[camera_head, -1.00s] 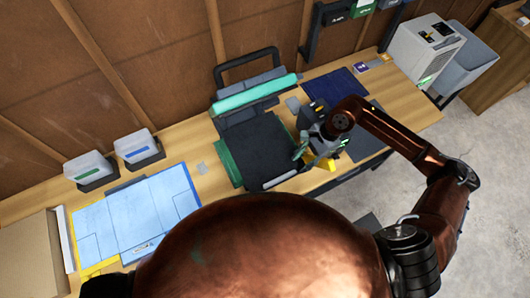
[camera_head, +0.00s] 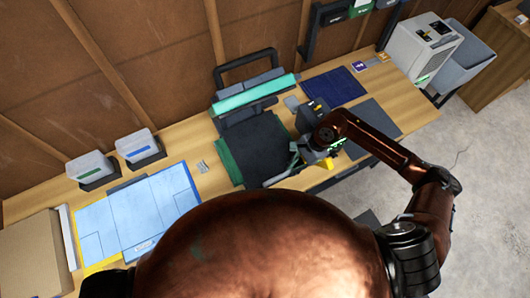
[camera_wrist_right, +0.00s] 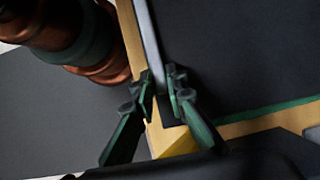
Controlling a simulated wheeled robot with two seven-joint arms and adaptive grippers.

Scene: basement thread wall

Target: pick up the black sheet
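A black sheet (camera_head: 258,148) lies flat on a green mat (camera_head: 228,160) in the middle of the bench. In the right wrist view the sheet (camera_wrist_right: 250,50) fills the upper right, with a green edge below it. My right gripper (camera_head: 302,150) is at the sheet's front right side in the head view, partly hidden by its own wrist. My left gripper is out of view.
A second dark sheet (camera_head: 372,122) and a dark blue mat (camera_head: 334,87) lie to the right. Light blue sheets (camera_head: 140,215) and two bins (camera_head: 138,145) are at the left. A yellow part (camera_wrist_right: 175,143) is below the fingers.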

